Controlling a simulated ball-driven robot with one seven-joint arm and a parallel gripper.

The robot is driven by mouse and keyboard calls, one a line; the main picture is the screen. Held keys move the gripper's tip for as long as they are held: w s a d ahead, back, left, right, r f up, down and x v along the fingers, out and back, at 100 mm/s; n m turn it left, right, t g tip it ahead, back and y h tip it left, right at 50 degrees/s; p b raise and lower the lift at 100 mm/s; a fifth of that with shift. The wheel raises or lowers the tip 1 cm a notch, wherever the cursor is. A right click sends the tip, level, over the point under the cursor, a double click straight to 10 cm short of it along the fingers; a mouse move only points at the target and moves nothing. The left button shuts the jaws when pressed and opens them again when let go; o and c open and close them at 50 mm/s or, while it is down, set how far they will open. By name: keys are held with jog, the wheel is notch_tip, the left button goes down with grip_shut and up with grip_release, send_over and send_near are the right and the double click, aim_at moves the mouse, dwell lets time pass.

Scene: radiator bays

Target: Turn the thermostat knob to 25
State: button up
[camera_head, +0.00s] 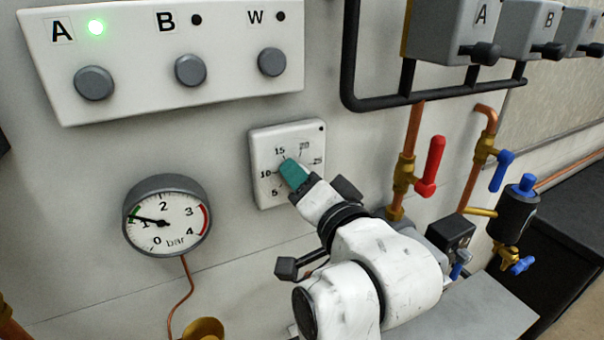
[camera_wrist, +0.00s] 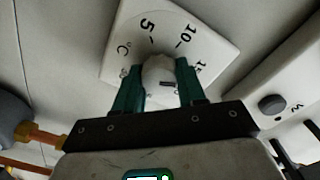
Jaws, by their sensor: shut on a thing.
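The thermostat (camera_head: 263,191) is a white square plate on the wall, its scale showing 5, 10, 15, 20 and 25. Its white round knob (camera_wrist: 158,71) shows in the wrist view between the two green fingers of my gripper (camera_wrist: 160,88). The gripper is shut on the knob. A short dark mark on the knob points right, toward the 15 side and the right finger; I cannot read the exact setting. In the head view my gripper (camera_head: 293,173) covers the knob. The higher numbers are hidden by the right finger in the wrist view.
A white panel (camera_head: 140,95) with three grey buttons is above; lamp A glows green. A pressure gauge (camera_head: 167,215) is at the left. A red-handled valve (camera_head: 431,167) and a blue-handled valve (camera_head: 502,170) on copper pipes stand right of the thermostat.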

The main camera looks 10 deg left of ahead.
jog(key=m+p, duration=0.1)
jog(key=m, duration=0.4)
jog(key=shift+m+p, duration=0.3)
jog(key=shift+p, duration=0.05)
jog(key=m+p, duration=0.1)
jog(key=m, duration=0.3)
jog(key=shift+d, duration=0.1)
jog(key=m+p, duration=0.1)
jog(key=m, duration=0.4)
jog(key=shift+f+m+p, duration=0.1)
jog(key=shift+m+p, duration=0.3)
jog(key=m+p, duration=0.1)
jog(key=m, duration=0.3)
jog(key=shift+f+m, duration=0.15)
jog(key=shift+m, duration=0.15)
jog(key=o, duration=0.8)
jog(key=shift+c, duration=0.2)
jog(key=o, duration=0.3)
